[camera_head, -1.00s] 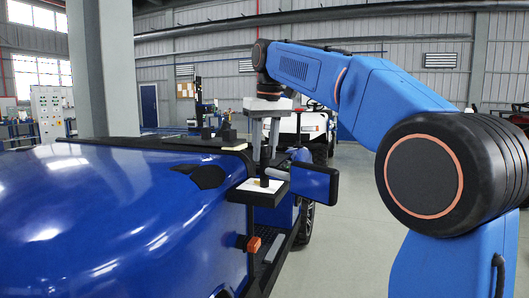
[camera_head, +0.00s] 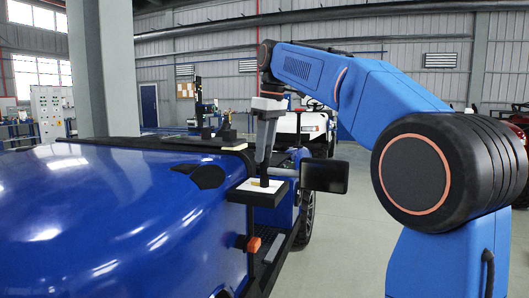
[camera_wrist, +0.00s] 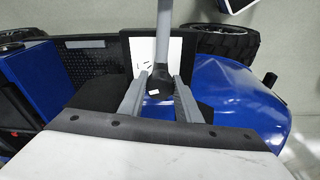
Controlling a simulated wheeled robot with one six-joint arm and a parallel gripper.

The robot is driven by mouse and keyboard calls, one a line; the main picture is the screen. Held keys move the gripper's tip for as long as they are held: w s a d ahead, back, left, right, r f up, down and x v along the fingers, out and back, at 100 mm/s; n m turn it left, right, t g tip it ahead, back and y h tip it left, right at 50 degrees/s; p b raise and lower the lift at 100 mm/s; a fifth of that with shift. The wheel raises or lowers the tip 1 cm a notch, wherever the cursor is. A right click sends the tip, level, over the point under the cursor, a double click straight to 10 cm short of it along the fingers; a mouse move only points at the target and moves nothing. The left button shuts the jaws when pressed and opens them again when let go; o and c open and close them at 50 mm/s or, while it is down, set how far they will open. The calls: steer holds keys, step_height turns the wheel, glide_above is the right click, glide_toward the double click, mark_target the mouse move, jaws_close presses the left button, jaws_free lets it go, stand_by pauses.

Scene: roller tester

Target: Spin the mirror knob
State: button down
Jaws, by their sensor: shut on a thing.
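The mirror knob (camera_wrist: 159,80) is a small black piece above a white-faced plate with a dark border (camera_wrist: 137,56). A grey rod (camera_wrist: 163,35) runs from the knob toward the top of the wrist view. My gripper (camera_wrist: 161,77) has its two grey fingers on either side of the knob and is shut on it. In the head view my gripper (camera_head: 262,162) points down, slightly tilted, and the knob (camera_head: 264,182) shows just under the fingertips. The side mirror (camera_head: 324,177) stands to the right with its dark face toward the head camera. Its corner shows in the wrist view (camera_wrist: 236,4).
The blue vehicle body (camera_head: 110,220) fills the left of the head view. An orange lamp (camera_head: 253,244) sits low on its side. A white vehicle (camera_head: 305,125) stands behind. The floor (camera_head: 345,240) right of the mirror is clear.

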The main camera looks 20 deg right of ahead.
steer(key=n, duration=0.4)
steer(key=shift+n+g, duration=0.3)
steer(key=shift+n, duration=0.1)
steer(key=shift+n+y, duration=0.3)
steer(key=shift+n, duration=1.2)
steer(key=shift+n+g, duration=0.3)
steer(key=shift+n, duration=0.5)
steer(key=n, duration=0.3)
steer(key=shift+n+g, duration=0.3)
steer(key=shift+n, duration=1.4)
steer(key=shift+n+g, duration=0.3)
steer(key=shift+n, duration=0.7)
